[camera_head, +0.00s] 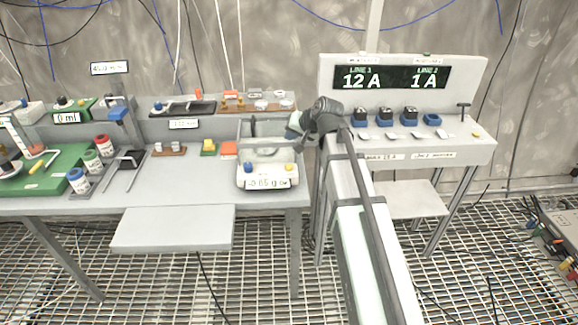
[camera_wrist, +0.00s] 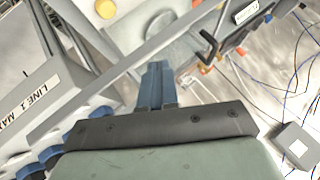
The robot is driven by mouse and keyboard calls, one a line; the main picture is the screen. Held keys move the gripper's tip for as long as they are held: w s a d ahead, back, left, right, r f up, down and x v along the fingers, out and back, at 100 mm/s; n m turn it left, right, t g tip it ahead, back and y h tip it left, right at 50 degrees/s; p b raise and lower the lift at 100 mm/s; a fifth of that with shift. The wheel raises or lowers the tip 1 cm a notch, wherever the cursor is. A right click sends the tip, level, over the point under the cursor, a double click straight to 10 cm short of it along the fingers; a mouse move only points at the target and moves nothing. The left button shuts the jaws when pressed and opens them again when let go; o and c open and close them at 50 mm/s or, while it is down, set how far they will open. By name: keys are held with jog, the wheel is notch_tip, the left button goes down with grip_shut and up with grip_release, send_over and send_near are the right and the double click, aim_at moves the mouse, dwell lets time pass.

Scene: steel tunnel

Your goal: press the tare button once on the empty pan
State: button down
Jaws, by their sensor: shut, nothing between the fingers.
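The balance (camera_head: 267,183) stands at the right end of the left bench, with a clear-walled box around its pan area. Its front display reads about -0.65 g, in small print. A blue button (camera_head: 248,167) and a yellow button (camera_head: 289,167) sit on its front ledge; I cannot read which is tare. A yellow button (camera_wrist: 106,8) also shows at the top of the wrist view. My gripper (camera_head: 294,124) is at the box's upper right side, above and behind the yellow button. Its blue fingers (camera_wrist: 158,70) are shut and empty. I see no load on the pan, but the view inside is partly blocked.
Right of my arm stands a console (camera_head: 450,148) with a panel reading 12 A and 1 A and several dark blue knobs. The bench front there is clear.

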aim_at(291, 167)
jog(key=shift+f, duration=4.35)
jog(key=shift+f, duration=0.15)
jog(key=shift+f, duration=0.3)
jog(key=shift+f, duration=0.45)
jog(key=shift+r, duration=0.9)
jog(key=shift+r, duration=2.5)
